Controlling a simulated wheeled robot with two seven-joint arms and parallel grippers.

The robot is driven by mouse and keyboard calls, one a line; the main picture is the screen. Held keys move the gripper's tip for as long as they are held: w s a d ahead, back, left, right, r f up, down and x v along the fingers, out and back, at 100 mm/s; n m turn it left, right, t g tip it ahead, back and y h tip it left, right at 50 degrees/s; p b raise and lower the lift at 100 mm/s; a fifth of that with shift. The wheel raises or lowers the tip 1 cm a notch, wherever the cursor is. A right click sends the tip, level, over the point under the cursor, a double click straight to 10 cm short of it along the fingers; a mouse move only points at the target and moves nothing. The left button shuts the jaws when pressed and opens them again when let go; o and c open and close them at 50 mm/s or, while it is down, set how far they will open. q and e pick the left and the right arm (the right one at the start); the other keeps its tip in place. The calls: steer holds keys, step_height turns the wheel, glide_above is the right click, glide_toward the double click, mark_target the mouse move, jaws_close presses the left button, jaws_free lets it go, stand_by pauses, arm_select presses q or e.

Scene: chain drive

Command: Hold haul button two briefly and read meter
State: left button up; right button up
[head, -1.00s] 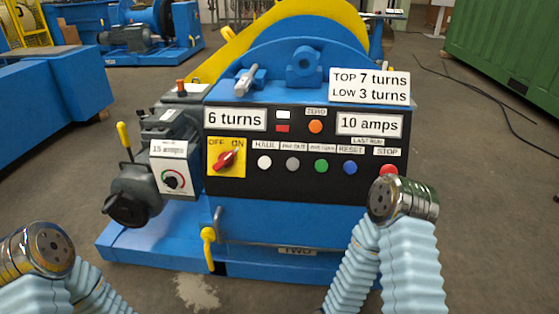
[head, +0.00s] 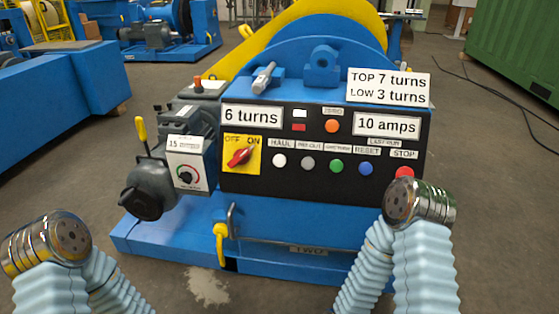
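The blue machine (head: 280,220) stands in front of me, with a plate reading TWO (head: 309,250) low on its front. On its black panel, the white haul button (head: 279,160) sits under the HAUL label. The turns display (head: 251,116) reads 6 turns. The amps display (head: 387,125) reads 10 amps, with a LAST RUN label below it. Metal joints of my left and right arms show at the lower left and in front of the machine's right side. Neither gripper's fingers are in view, and nothing of mine is seen touching the haul button.
The red switch (head: 239,156) points toward ON. Grey, green, blue and red STOP (head: 404,173) buttons follow to the right. A sign (head: 388,87) reads TOP 7 turns, LOW 3 turns. A dial box (head: 187,165) is at left. A green container (head: 515,50) stands back right.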

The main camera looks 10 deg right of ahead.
jaws_close()
stand_by(1.3)
